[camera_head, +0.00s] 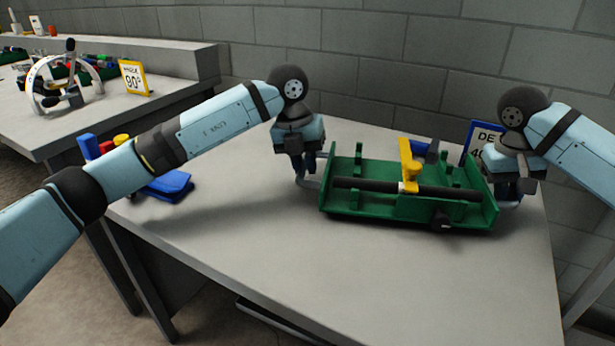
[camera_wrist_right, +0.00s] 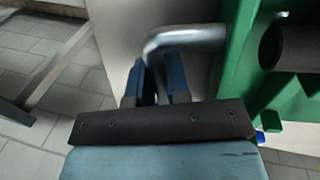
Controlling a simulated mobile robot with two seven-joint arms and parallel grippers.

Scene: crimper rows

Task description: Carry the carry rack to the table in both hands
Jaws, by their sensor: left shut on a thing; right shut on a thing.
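The green carry rack (camera_head: 368,206) is at the table (camera_head: 300,262) in the head view, with a dark rod and a yellow piece (camera_head: 411,172) in it. Whether it rests on the table top or hangs just above it, I cannot tell. My left gripper (camera_head: 306,174) is shut on the rack's left handle. My right gripper (camera_head: 514,196) is shut on the right handle. In the right wrist view the grey handle (camera_wrist_right: 185,38) passes between the blue fingers of the right gripper (camera_wrist_right: 158,85), beside the green rack wall (camera_wrist_right: 240,50).
A blue object (camera_head: 170,187) with red and yellow parts stands at the table's left end. A blue-framed sign (camera_head: 483,138) is behind the rack, partly hidden. Another bench (camera_head: 110,100) with a yellow sign (camera_head: 134,78) is at the far left. The table's front is clear.

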